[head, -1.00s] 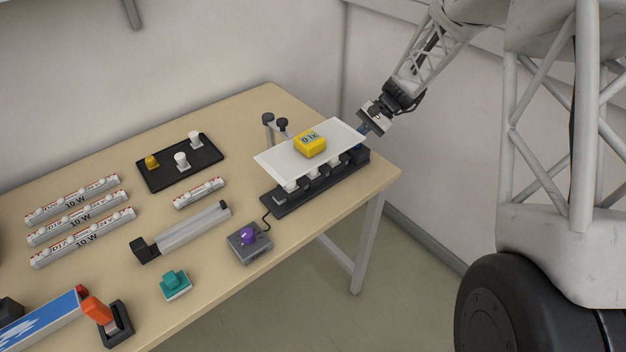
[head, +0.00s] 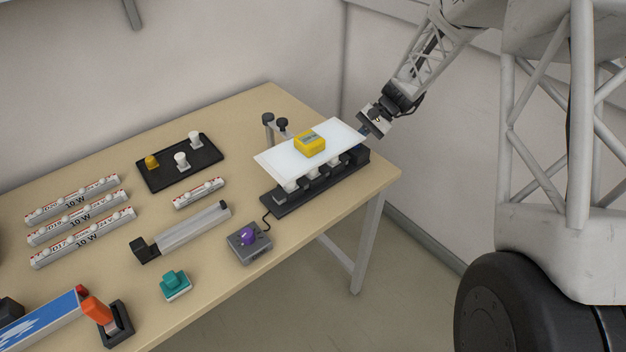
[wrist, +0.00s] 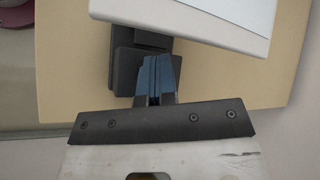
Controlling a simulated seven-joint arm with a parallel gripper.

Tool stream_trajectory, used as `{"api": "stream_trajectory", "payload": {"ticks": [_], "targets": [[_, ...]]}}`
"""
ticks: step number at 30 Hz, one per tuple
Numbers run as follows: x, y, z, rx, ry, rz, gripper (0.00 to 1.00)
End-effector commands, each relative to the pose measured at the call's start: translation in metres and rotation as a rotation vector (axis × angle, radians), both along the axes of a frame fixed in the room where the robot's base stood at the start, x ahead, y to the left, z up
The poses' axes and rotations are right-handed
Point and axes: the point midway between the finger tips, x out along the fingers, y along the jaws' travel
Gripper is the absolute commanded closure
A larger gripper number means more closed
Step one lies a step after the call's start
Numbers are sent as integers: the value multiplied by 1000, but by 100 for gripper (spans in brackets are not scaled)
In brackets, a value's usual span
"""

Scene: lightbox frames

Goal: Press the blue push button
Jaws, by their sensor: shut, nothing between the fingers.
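My gripper (head: 366,131) is at the right end of the lightbox base, beside the panel. Its blue fingers show shut in the wrist view (wrist: 156,75), with their tips over a black block (wrist: 126,72). This black block is at the base's right end in the head view (head: 355,156). I cannot make out a blue push button apart from the blue fingers; it may be hidden behind them. The white panel (head: 275,159) is bright and stands over the black base (head: 290,203). A yellow meter (head: 310,142) lies on it; its display is unreadable.
A grey box with a purple knob (head: 248,238) is wired to the base. A teal button (head: 174,283), an orange-handled switch (head: 100,312), a black tray with pegs (head: 195,165) and several lamp bars (head: 85,235) lie to the left. The table's right edge is near my gripper.

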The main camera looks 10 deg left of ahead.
Motion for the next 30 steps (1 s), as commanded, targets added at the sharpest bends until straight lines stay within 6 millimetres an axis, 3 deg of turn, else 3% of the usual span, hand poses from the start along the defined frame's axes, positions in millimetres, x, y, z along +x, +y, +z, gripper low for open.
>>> {"api": "stream_trajectory", "payload": {"ticks": [30], "targets": [[0,0,10,0,0,0,100]]}}
